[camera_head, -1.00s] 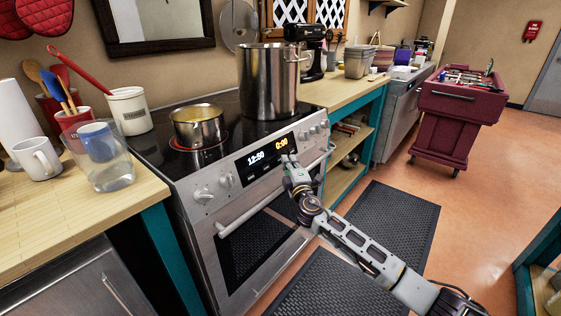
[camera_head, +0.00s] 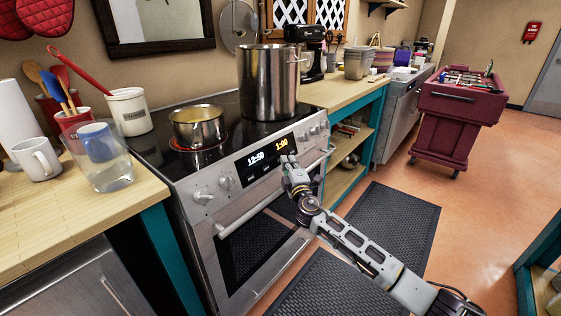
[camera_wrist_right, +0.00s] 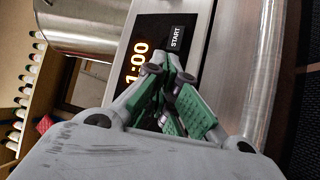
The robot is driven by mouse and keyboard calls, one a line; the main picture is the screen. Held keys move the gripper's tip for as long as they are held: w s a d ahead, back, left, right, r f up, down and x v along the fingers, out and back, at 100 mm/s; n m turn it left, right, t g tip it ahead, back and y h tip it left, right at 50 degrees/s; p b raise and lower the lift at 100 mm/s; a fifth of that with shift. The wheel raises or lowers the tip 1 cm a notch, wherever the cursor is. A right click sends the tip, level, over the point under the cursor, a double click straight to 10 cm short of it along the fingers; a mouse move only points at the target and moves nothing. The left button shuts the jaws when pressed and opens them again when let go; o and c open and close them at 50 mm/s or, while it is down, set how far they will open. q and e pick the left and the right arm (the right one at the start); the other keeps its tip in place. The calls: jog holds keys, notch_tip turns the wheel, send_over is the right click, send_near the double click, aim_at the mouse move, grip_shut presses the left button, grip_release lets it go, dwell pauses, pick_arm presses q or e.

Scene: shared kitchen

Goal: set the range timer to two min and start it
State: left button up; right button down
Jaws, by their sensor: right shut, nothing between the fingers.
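The range (camera_head: 258,215) has a black control panel (camera_head: 262,166) on its front. The panel shows 12:50 in white and the timer in orange, which reads 1:00. The timer digits also show large in the right wrist view (camera_wrist_right: 137,62), beside a START label (camera_wrist_right: 176,37). My right gripper (camera_head: 287,160) is shut and empty, with its fingertips at the panel just below the timer digits. In the right wrist view its fingertips (camera_wrist_right: 172,55) are close to the panel and cover the part under them. I cannot tell whether they touch it. My left gripper is not in view.
A small pot (camera_head: 198,130) sits on a glowing red burner, and a tall steel pot (camera_head: 268,85) stands behind the panel. Knobs flank the panel. The oven handle (camera_head: 265,205) runs below it. A counter with a glass pitcher (camera_head: 103,160) is at left.

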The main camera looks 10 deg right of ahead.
jog(key=shift+s+d, duration=0.1)
jog(key=shift+s, duration=0.05)
jog(key=shift+s+d+r, duration=0.2)
jog(key=shift+s+d, duration=0.05)
jog(key=shift+s, duration=0.1)
jog(key=shift+s+d, duration=0.1)
dwell(0.4)
jog(key=s+d, duration=0.1)
jog(key=s+d+r+p, duration=0.1)
jog(key=s, duration=0.1)
jog(key=s+d+p, duration=0.1)
jog(key=shift+s+d+r, duration=0.15)
jog(key=shift+r, duration=0.25)
dwell(0.4)
dwell(0.5)
